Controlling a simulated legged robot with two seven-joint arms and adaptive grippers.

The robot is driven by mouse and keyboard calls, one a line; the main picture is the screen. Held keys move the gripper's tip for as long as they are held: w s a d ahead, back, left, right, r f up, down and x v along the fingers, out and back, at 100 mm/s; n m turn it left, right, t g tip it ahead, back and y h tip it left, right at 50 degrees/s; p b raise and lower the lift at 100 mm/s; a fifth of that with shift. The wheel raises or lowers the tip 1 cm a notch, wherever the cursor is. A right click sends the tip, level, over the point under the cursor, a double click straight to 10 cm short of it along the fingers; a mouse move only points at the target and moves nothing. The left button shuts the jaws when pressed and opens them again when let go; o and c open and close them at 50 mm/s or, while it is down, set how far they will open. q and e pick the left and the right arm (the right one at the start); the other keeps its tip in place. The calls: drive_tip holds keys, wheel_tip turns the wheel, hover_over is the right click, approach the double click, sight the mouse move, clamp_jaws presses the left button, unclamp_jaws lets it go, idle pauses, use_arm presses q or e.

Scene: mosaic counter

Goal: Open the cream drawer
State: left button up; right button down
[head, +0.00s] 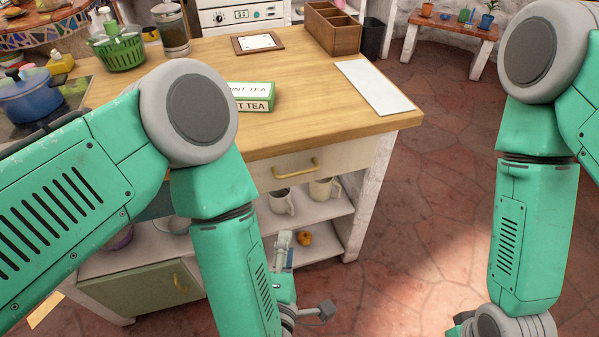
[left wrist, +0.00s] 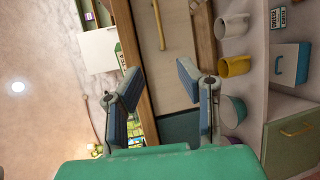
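The cream drawer (head: 265,180) is under the wooden counter top, its front looking flush with the counter. Its yellow bar handle (head: 295,168) faces me. In the left wrist view the drawer (left wrist: 178,65) appears turned on its side, with the handle (left wrist: 158,25) beyond the fingertips. My left gripper (head: 303,275) is low in front of the shelves, below the handle and apart from it. In the left wrist view my left gripper (left wrist: 159,70) has its two fingers spread with nothing between them. My left arm hides the drawer's left part. My right gripper is out of frame.
Open shelves with mugs (head: 281,201) lie below the drawer, above a green cupboard door (head: 145,290). A tea box (head: 252,97), a white board (head: 374,88) and a wooden organizer (head: 332,30) stand on the counter.

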use_arm(q)
drive_tip(key=shift+a, duration=0.1)
drive_tip(key=shift+a, duration=0.25)
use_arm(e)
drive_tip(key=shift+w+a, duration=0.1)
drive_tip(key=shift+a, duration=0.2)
